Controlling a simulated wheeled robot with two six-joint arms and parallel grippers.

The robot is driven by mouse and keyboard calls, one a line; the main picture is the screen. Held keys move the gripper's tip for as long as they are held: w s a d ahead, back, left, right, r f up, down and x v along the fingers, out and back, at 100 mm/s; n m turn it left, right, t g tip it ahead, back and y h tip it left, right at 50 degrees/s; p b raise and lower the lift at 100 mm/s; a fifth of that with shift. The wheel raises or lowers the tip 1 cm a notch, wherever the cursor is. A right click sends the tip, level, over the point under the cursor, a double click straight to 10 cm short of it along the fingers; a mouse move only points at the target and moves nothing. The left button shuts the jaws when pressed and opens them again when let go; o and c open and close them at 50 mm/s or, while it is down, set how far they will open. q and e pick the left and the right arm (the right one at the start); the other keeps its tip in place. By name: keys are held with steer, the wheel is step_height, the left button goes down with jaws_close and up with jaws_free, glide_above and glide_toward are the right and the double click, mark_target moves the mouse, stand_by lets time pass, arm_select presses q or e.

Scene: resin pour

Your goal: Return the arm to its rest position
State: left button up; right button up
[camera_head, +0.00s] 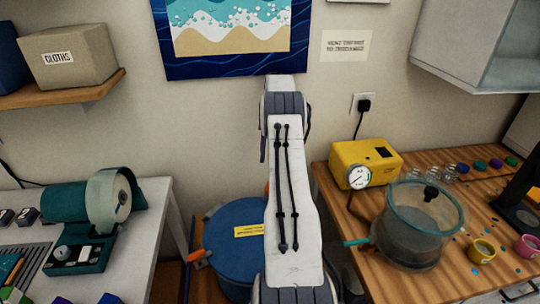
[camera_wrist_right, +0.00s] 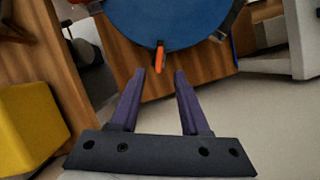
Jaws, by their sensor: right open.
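One of my white arms (camera_head: 292,200) rises through the middle of the head view, with its gripper mostly hidden behind it. The right wrist view shows my right gripper (camera_wrist_right: 157,76), with two purple fingers spread apart and nothing between them. A blue round drum (camera_head: 226,225) with a yellow label stands behind the arm, partly covered by it. The drum (camera_wrist_right: 170,22) also shows beyond the fingertips in the wrist view, with an orange handle (camera_wrist_right: 159,57). My left gripper is in neither view.
On the right wooden bench (camera_head: 400,287) stand a yellow pump (camera_head: 378,153) with a gauge, a clear chamber (camera_head: 410,235) and small cups. A shelf (camera_head: 70,92) and cabinet (camera_head: 465,55) hang above.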

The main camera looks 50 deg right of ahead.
steer(key=shift+d+r, duration=0.1)
steer(key=shift+r, duration=0.3)
steer(key=shift+w, duration=0.1)
steer(key=w+a+r+n+h, duration=0.1)
steer(key=w+a+r+n, duration=0.15)
steer(key=a, duration=0.45)
steer(key=w+a+r+n, duration=0.1)
steer(key=w+a+r, duration=0.1)
steer(key=w+a, duration=0.35)
steer(key=s+a+r+n+h, duration=0.1)
steer(key=a+r+n, duration=0.15)
steer(key=a, duration=0.75)
steer(key=s+a+r+n, duration=0.2)
steer(key=a+n, duration=0.1)
steer(key=a, duration=0.7)
steer(key=s+a+r+n+t+h, duration=0.1)
steer(key=s+a+n, duration=0.4)
steer(key=s+a, duration=0.75)
steer(key=s+a+f+n, duration=0.1)
steer(key=s+a+n, duration=0.1)
steer(key=s, duration=0.5)
steer(key=s+a+f+n+t, duration=0.1)
steer(key=s+a+f+n, duration=0.1)
steer(key=s, duration=0.5)
steer(key=shift+s+a+f+n, duration=0.25)
steer(key=shift+s+a+n, duration=0.05)
steer(key=shift+a+n, duration=0.55)
